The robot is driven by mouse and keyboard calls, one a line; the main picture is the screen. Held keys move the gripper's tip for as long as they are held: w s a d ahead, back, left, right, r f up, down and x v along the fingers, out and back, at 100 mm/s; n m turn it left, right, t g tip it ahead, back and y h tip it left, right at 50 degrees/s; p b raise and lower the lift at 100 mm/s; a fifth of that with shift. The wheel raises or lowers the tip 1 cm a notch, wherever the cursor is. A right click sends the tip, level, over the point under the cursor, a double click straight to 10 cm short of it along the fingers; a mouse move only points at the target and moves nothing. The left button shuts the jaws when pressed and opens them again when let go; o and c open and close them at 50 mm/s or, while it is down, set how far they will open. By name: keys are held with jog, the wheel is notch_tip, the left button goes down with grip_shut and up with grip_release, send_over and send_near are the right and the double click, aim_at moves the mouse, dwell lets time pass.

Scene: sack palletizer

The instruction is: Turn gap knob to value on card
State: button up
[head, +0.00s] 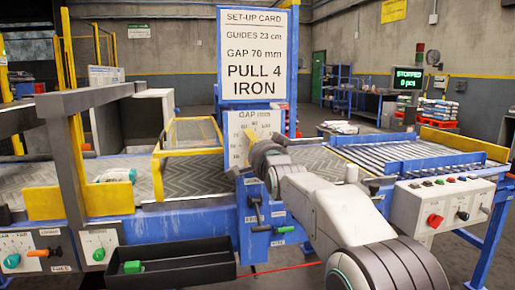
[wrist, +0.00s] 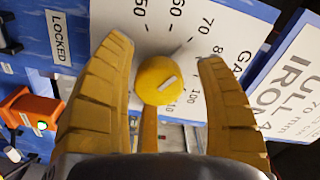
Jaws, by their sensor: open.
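The set-up card (head: 257,55) stands above the machine and reads guides 23 cm, gap 70 mm, pull 4, iron. The white gap panel (head: 236,122) is below it, with a mm scale that also shows in the wrist view (wrist: 190,20). The round yellow gap knob (wrist: 158,78) has a short white mark slanting up to the right, roughly toward the 80 side; its exact reading is unclear. My gripper (wrist: 165,52) is open, with one finger on each side of the knob and visible gaps to it.
A LOCKED label (wrist: 58,38) and an orange part (wrist: 22,112) are left of the panel in the wrist view. Below the panel are dark levers (head: 255,208). A black bin (head: 180,265) holds a green item. A control box (head: 440,205) stands right of my arm.

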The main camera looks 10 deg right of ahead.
jog(key=s, duration=1.2)
dwell(0.5)
jog(key=s+r+n+g+p, duration=0.1)
jog(key=s+n+g+p, duration=0.5)
jog(key=s+p, duration=1)
jog(key=s+r+n+g+p, duration=0.2)
jog(key=s+n+g+p, duration=0.4)
jog(key=s+p, duration=1)
jog(key=g+p, duration=0.1)
jog(key=g, duration=0.1)
jog(key=shift+s+r+g+p, duration=0.3)
jog(key=shift+s, duration=0.05)
